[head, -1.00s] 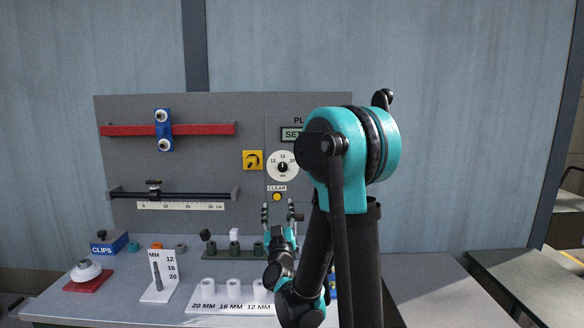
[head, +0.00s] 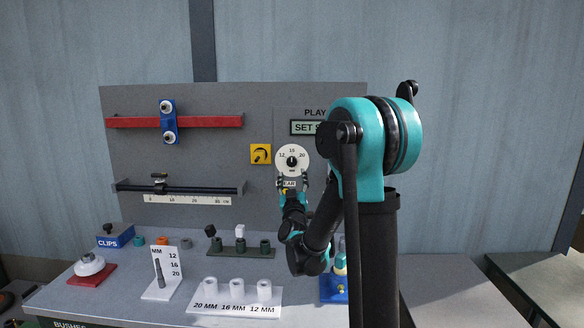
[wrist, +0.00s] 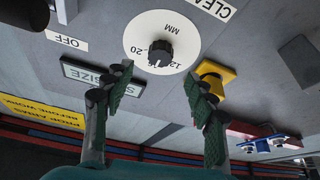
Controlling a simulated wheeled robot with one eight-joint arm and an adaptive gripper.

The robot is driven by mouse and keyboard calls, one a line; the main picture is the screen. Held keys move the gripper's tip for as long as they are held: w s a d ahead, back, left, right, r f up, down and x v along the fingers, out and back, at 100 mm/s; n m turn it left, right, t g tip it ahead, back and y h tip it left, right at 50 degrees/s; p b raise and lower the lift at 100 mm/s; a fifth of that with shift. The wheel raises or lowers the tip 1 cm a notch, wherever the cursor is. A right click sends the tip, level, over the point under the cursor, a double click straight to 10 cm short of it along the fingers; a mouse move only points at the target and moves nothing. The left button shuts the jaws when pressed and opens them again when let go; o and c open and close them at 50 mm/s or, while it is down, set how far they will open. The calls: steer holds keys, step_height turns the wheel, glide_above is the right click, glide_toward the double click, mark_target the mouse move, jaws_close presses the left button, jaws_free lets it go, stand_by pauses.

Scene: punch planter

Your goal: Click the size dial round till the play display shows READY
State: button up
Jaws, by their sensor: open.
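The size dial (head: 292,159) is a white disc with a black knob on the grey upright panel, marked 12, 16 and 20. In the wrist view the dial (wrist: 161,45) shows its black knob ahead of my gripper, near the gap between the fingers. My gripper (wrist: 160,85) is open and empty, its green-padded fingers apart and not touching the knob. In the head view my gripper (head: 293,181) is just below the dial. The play display (head: 303,128) reads "SET S", the rest hidden by my arm; the wrist view shows "SIZE" on it (wrist: 84,76).
A yellow switch (head: 260,154) is left of the dial. The CLEAR label (wrist: 213,8) is close to the dial, its button hidden. A red rail (head: 210,122) and a black rail (head: 205,189) project at left. Bushes and stands occupy the bench below.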

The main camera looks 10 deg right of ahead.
mark_target(291, 163)
steer(key=x, duration=0.6)
steer(key=shift+w+r, duration=0.15)
steer(key=shift+w, duration=0.2)
steer(key=shift+c, duration=0.6)
steer(key=c, duration=1)
steer(key=shift+c, duration=0.2)
steer(key=shift+m, duration=0.7)
steer(key=m+h, duration=0.2)
steer(key=m, duration=0.1)
steer(key=m+g+h, duration=0.1)
steer(key=m+h, duration=0.1)
steer(key=m, duration=0.2)
steer(key=shift+a, duration=0.25)
steer(key=m+g+h, duration=0.1)
steer(key=m, duration=0.2)
steer(key=m+h, duration=0.1)
steer(key=m, duration=0.1)
steer(key=m+g+h, duration=0.1)
steer(key=m, duration=0.2)
steer(key=shift+a+r+m+g, duration=0.1)
steer(key=shift+m+g, duration=0.2)
steer(key=o, duration=1.2)
steer(key=shift+c, duration=0.2)
